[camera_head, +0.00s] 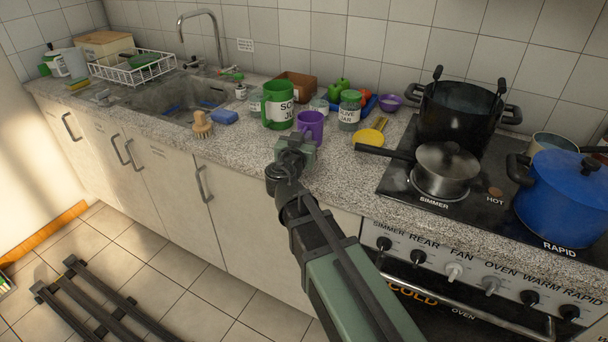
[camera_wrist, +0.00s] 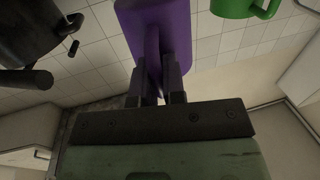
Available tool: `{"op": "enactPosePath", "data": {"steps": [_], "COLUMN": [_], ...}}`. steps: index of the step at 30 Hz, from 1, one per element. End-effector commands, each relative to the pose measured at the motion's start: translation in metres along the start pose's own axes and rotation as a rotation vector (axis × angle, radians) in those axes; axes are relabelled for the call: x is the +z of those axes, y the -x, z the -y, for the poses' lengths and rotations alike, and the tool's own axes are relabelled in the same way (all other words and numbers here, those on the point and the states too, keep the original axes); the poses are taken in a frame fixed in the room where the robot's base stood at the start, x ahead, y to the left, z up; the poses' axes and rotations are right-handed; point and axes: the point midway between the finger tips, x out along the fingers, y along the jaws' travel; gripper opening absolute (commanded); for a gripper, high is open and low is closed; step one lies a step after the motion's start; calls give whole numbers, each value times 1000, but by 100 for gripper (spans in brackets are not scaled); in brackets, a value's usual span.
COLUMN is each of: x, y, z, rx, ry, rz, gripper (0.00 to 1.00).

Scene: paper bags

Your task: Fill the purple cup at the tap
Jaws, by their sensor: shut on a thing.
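The purple cup (camera_head: 311,125) is upright in the head view, over the counter between the green mug and the jars. My gripper (camera_head: 297,142) is at its near side. In the wrist view the jaws (camera_wrist: 159,92) are shut on the handle of the purple cup (camera_wrist: 155,25). I cannot tell whether the cup's base touches the counter, nor see inside it. The tap (camera_head: 203,35) is a curved metal spout behind the sink (camera_head: 170,101), well to the left of the cup.
A large green mug (camera_head: 278,105) stands just left of the cup. A blue sponge (camera_head: 224,117) and a wooden brush (camera_head: 202,126) lie by the sink's edge. Jars (camera_head: 349,112), a yellow spoon rest (camera_head: 368,138) and the stove with a steel saucepan (camera_head: 446,171) are to the right.

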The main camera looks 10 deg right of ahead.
Motion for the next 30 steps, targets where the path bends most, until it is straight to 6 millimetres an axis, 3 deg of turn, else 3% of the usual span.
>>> {"op": "enactPosePath", "data": {"steps": [1, 5, 11, 23, 24, 28, 30], "x": [8, 8, 47, 47, 45, 45, 45], "y": [0, 0, 0, 0, 0, 0, 0], "z": [0, 0, 0, 0, 0, 0, 0], "rx": [0, 0, 0, 0, 0, 0, 0], "ry": [0, 0, 0, 0, 0, 0, 0], "rz": [0, 0, 0, 0, 0, 0, 0], "gripper": [0, 0, 0, 0, 17, 36, 36]}}
